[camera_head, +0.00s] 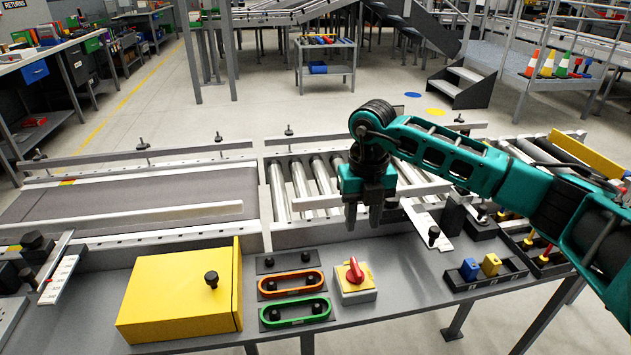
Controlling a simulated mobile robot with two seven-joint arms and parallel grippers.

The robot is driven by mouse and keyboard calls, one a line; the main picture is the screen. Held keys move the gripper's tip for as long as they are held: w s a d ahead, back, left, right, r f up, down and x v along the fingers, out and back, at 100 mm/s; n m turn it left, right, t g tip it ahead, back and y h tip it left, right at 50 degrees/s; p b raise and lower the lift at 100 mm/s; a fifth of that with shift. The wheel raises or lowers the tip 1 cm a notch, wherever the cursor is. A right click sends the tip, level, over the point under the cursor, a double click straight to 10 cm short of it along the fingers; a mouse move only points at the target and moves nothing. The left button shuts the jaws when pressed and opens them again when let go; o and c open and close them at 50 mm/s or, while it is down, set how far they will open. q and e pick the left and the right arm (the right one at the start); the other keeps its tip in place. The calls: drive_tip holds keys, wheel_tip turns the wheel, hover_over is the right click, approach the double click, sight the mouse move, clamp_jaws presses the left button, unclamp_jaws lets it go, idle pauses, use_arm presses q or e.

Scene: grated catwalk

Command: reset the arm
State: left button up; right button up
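My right arm (440,155) is teal and black and comes in from the right edge. It reaches left over the bench to a bent wrist. My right gripper (364,217) points down above the bench's back edge, in front of the roller conveyor (300,185). Its two dark fingers stand a little apart, and I see nothing between them. It hangs behind the red rotary switch (355,270) on its yellow and grey box and looks apart from it. My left gripper is not in view.
The grey bench (400,290) holds a yellow box (170,295) with a black knob, an orange handle (290,284), a green handle (295,313) and a black tray (470,284) with blue and yellow blocks. A grey belt (130,193) lies at the left. Open floor lies beyond.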

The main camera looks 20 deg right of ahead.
drive_tip(key=s+a+f+n+y, duration=0.1)
drive_tip(key=s+a+y, duration=0.15)
drive_tip(key=a, duration=0.35)
drive_tip(key=s+a+f+y, duration=0.1)
drive_tip(key=a+f+y, duration=0.15)
drive_tip(key=a, duration=0.35)
drive_tip(key=s+a+f+n+y, duration=0.1)
drive_tip(key=s+a+y, duration=0.1)
drive_tip(key=a+y, duration=0.3)
drive_tip(key=s+a+r+m+t+y, duration=0.2)
drive_tip(key=a+r+m+t+y, duration=0.4)
drive_tip(key=a+m+y, duration=0.3)
drive_tip(key=d+f+m+t+h, duration=0.8)
drive_tip(key=f+m+t+h, duration=0.3)
drive_tip(key=m, duration=0.6)
drive_tip(key=s+d+f+m+g+h, duration=0.5)
drive_tip(key=s+f+m+g+h, duration=0.1)
drive_tip(key=s+f, duration=0.4)
drive_tip(key=shift+d+f+m, duration=0.3)
